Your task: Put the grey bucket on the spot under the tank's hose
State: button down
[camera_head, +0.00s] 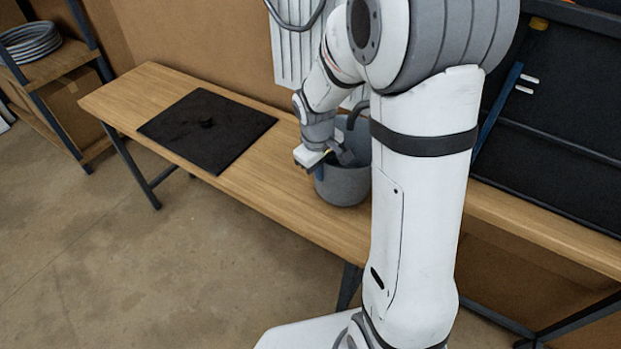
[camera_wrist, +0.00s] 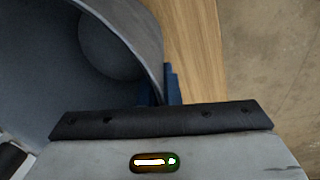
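The grey bucket (camera_head: 343,187) is upright at the bench, near its front edge and partly behind my arm. My gripper (camera_head: 338,153) is at the bucket's near left rim. In the wrist view the bucket's wall (camera_wrist: 135,35) runs down between the blue fingertips (camera_wrist: 164,88), which are close together on it. Whether the bucket rests on the bench or hangs just above it is hard to tell. A dark curved tube (camera_head: 355,110) shows at the bucket's top; I cannot tell whether it is the hose. No tank or marked spot is clearly visible.
The wooden bench (camera_head: 255,180) has clear wood left of the bucket. A white ribbed radiator (camera_head: 288,60) stands behind. A dark panel (camera_head: 560,120) is at right, a shelf (camera_head: 55,68) at far left.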

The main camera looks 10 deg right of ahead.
jog(key=shift+f, duration=1.4)
jog(key=shift+f, duration=0.2)
jog(key=c, duration=1.6)
grip_release()
jog(key=shift+r, duration=0.1)
jog(key=shift+c, duration=0.2)
notch_tip(320, 180, up, 12)
jog(key=a, duration=0.1)
jog(key=s+r+m+t, duration=0.1)
jog(key=s+r+m, duration=0.1)
jog(key=s, duration=0.6)
jog(key=s+r+m+t+y, duration=0.1)
jog(key=s+m, duration=0.3)
jog(key=s, duration=0.5)
jog(key=shift+s+d+r, duration=0.2)
jog(key=shift+d+r, duration=0.25)
jog(key=shift+r, duration=0.45)
